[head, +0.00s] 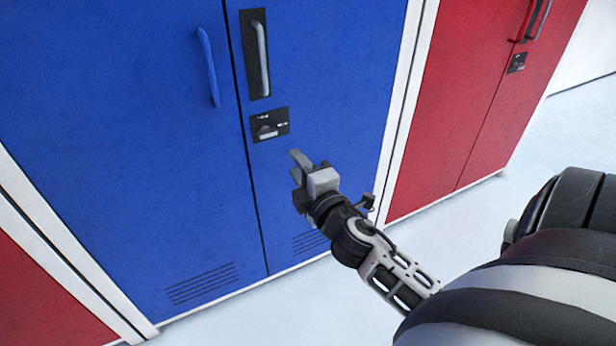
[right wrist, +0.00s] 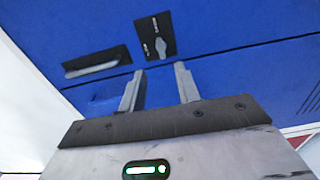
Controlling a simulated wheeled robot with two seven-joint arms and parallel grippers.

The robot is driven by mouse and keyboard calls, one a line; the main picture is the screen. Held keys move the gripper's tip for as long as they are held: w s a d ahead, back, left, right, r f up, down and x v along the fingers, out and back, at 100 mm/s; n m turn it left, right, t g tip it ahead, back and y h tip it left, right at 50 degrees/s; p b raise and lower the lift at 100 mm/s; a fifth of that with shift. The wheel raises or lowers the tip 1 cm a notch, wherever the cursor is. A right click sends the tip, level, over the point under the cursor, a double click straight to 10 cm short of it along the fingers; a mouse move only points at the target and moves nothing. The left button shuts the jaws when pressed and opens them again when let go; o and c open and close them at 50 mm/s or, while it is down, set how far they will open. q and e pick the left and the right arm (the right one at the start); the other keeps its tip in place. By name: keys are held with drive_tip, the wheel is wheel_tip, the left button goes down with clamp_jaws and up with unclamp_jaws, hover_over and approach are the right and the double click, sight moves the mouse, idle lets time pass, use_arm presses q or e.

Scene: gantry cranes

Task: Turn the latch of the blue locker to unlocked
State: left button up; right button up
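The blue locker (head: 180,150) has two doors with a vertical seam between them. A black latch plate (head: 282,115) with white lettering, too small to read, sits on its right door beside the seam. The grey latch knob (head: 267,131) is at the plate's lower left; it also shows in the right wrist view (right wrist: 161,47). My right gripper (head: 297,166) is in front of the right door, below and right of the latch. In the right wrist view its fingers (right wrist: 158,68) are apart with nothing between them, and the knob lies beyond their tips, not touching. My left gripper is not in view.
A long handle (head: 263,58) in a black recess is above the latch, and a blue bar handle (head: 208,68) is on the left door. Red lockers (head: 460,100) stand on the right and at lower left (head: 40,300). The pale floor (head: 250,320) in front is clear.

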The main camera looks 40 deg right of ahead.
drive_tip(key=v, duration=0.3)
drive_tip(key=shift+s+a, duration=0.1)
drive_tip(key=shift+s, duration=0.3)
